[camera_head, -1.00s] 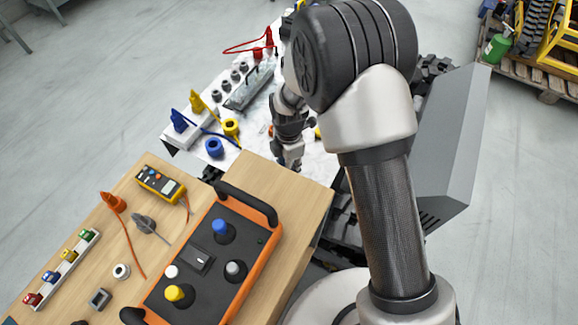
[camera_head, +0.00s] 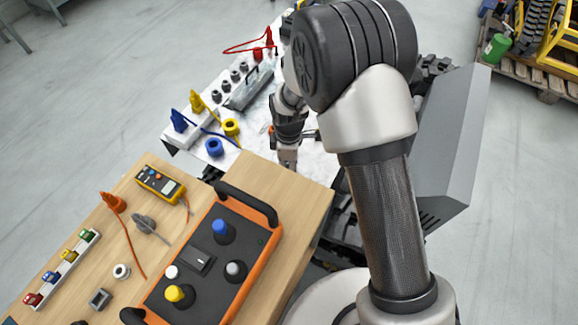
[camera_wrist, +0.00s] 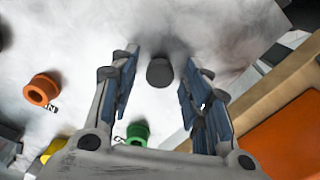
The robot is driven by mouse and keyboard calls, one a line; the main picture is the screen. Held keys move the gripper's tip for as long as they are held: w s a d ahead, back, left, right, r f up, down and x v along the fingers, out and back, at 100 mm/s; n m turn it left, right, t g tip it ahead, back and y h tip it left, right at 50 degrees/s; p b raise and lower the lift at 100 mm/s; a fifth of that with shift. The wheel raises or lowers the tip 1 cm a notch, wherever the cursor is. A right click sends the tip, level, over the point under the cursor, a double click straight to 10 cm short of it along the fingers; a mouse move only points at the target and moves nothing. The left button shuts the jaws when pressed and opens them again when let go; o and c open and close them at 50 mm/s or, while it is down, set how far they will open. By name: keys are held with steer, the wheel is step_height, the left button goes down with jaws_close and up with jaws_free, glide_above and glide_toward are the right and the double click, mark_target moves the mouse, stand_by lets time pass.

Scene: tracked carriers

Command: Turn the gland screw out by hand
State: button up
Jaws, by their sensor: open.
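A small dark grey round piece (camera_wrist: 160,72) stands out from the white surface in the wrist view; it may be the gland screw, but I cannot tell for sure. My gripper (camera_wrist: 160,78) is open, with one blue-padded finger on each side of this piece. Both fingers look apart from it, and nothing is held. In the head view my gripper (camera_head: 287,161) points down over the white table near the wooden bench, and the grey piece is hidden there.
The wooden bench (camera_head: 262,178) with an orange-edged control box (camera_head: 262,282) is close by.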

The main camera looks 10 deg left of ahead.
steer(key=m, duration=1.8)
steer(key=shift+m, duration=0.3)
steer(key=m, duration=0.4)
steer(key=shift+c, duration=0.5)
steer(key=c, duration=0.8)
steer(key=n, duration=0.6)
steer(key=shift+n, duration=0.4)
steer(key=n, duration=0.3)
